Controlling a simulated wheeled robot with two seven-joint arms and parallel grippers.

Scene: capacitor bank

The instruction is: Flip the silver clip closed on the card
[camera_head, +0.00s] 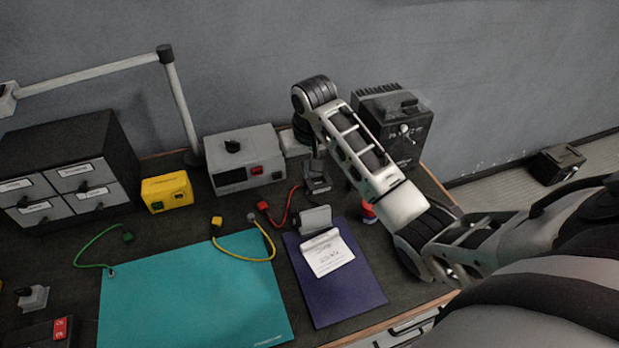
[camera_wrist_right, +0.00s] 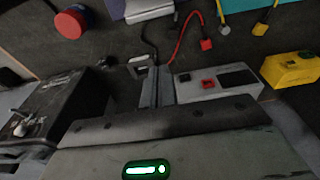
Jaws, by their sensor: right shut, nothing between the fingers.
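The silver clip (camera_head: 315,218) stands at the far end of a purple clipboard (camera_head: 345,294); its plate looks raised. It also shows at the top edge of the right wrist view (camera_wrist_right: 148,8). The white card (camera_head: 328,252), with handwriting, lies on the clipboard just in front of the clip, its far edge close to it. My right gripper (camera_head: 317,185) is behind the clip, apart from it, between the clip and the grey box. It is shut and empty. Its thin fingers show in the right wrist view (camera_wrist_right: 155,88). My left gripper is not in view.
A grey box (camera_head: 245,160) and a black finned box (camera_head: 395,120) stand behind. A red round object (camera_head: 368,212) is right of the clip. Red (camera_head: 284,216) and yellow (camera_head: 250,240) leads lie left of it. A teal mat (camera_head: 190,295) covers the left front.

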